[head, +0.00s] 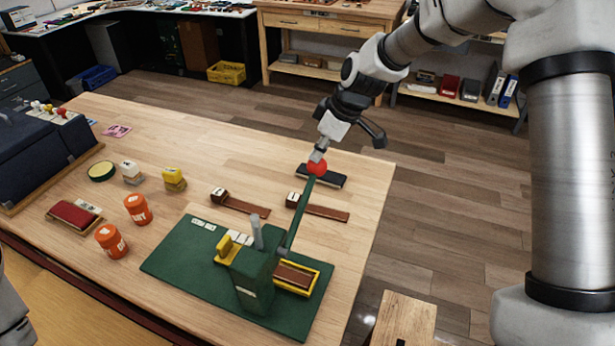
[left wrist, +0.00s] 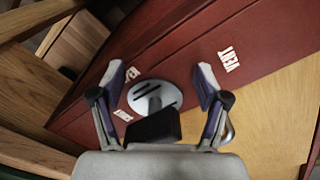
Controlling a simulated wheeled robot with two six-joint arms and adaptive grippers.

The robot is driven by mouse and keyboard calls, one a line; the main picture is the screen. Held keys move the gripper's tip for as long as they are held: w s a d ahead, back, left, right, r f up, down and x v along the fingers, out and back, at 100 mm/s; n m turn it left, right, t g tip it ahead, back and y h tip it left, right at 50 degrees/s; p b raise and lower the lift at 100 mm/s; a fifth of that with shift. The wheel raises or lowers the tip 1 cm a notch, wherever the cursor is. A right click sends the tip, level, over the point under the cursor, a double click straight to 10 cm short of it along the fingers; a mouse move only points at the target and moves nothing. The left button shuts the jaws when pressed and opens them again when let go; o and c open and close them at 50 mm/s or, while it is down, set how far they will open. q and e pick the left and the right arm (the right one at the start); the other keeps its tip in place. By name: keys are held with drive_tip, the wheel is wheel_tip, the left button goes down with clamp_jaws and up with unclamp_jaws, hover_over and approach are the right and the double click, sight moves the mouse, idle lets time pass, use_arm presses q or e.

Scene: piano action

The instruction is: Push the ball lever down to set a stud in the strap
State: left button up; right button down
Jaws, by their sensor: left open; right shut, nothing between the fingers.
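The ball lever is a green arm (head: 300,212) rising from the green press (head: 253,280), tilted up toward the far right, with a red ball (head: 317,168) on its end. My right gripper (head: 317,156) is shut and empty, its tips at the top of the ball, seemingly touching it. A brown strap (head: 294,275) lies in the yellow-edged holder (head: 306,290) at the press's right side. Whether a stud is under the press head cannot be told. My left gripper (left wrist: 160,78) is open and empty in the left wrist view.
Two more brown straps (head: 245,207) (head: 327,212) with small blocks lie behind the press. A dark pad (head: 322,177) lies beyond the ball. Orange jars (head: 138,209) (head: 111,241) stand left of the green base (head: 180,250). The table's back middle is clear.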

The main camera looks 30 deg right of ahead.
sight(321, 161)
idle(0.3)
use_arm(q)
drive_tip(key=shift+f+b, duration=0.5)
use_arm(e)
drive_tip(key=shift+w+d+f, duration=0.15)
drive_tip(key=shift+d+f, duration=0.05)
drive_tip(key=shift+f, duration=0.25)
drive_tip(key=shift+w+d+f, duration=0.1)
drive_tip(key=shift+d+f, duration=0.05)
drive_tip(key=shift+f, duration=0.3)
use_arm(q)
drive_tip(key=shift+f+b, duration=0.6)
use_arm(e)
drive_tip(key=shift+w+d+f, duration=0.1)
drive_tip(key=shift+d+f, duration=0.05)
drive_tip(key=shift+f, duration=0.35)
drive_tip(key=shift+w+d+f, duration=0.1)
drive_tip(key=shift+d+f, duration=0.05)
drive_tip(key=shift+f, duration=0.35)
use_arm(q)
drive_tip(key=shift+f, duration=0.1)
